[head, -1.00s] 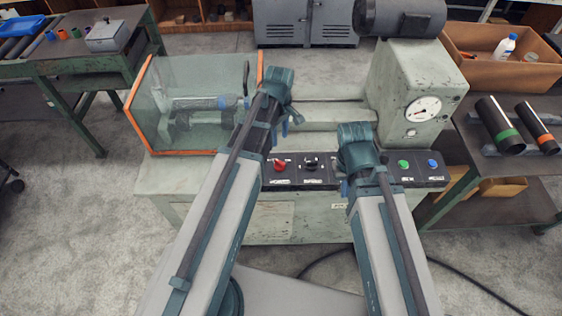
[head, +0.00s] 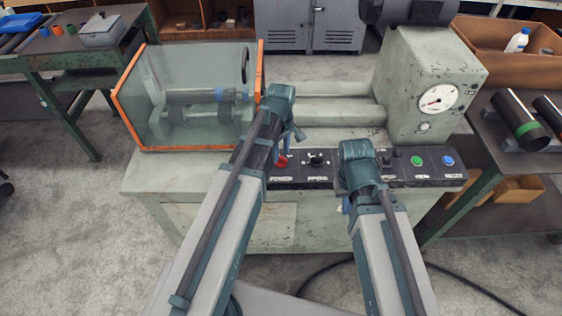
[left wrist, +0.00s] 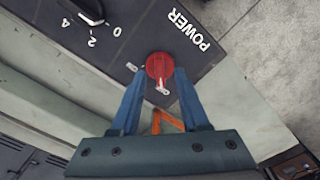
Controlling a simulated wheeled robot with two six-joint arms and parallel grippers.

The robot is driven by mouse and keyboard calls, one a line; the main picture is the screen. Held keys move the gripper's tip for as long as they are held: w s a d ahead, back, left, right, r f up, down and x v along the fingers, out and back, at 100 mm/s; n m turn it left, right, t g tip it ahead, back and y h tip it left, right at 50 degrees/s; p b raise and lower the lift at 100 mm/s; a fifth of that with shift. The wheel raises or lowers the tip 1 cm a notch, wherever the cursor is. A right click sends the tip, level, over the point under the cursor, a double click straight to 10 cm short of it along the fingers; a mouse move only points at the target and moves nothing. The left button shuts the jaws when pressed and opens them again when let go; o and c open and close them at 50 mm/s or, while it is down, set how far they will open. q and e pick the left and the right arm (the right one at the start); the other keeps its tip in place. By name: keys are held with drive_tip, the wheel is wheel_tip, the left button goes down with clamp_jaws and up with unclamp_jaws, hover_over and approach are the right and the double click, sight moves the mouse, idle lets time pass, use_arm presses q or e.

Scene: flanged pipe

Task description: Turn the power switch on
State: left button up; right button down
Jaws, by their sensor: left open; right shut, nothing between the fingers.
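The power switch is a red round knob (left wrist: 159,65) on a black panel, beside the white word POWER (left wrist: 190,29) in the left wrist view. It also shows in the head view (head: 282,161), partly behind my left arm. A pale mark shows at its lower edge; I cannot tell its setting. My left gripper (left wrist: 160,78) is open, its blue fingertips on either side of the knob's near edge. I cannot tell whether they touch it. In the head view, my left gripper (head: 297,134) is above the panel. My right gripper (head: 346,204) is shut and empty, mostly hidden by its arm.
A black selector knob (head: 317,160) sits right of the red one. Green (head: 416,161) and blue (head: 448,160) buttons are further right on the panel. An orange-framed clear guard (head: 130,110) stands at the machine's left. A dial gauge (head: 438,98) is at its right.

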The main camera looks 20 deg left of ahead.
use_arm(q)
drive_tip(key=shift+f+b, duration=0.35)
drive_tip(key=shift+f, duration=0.45)
clamp_jaws()
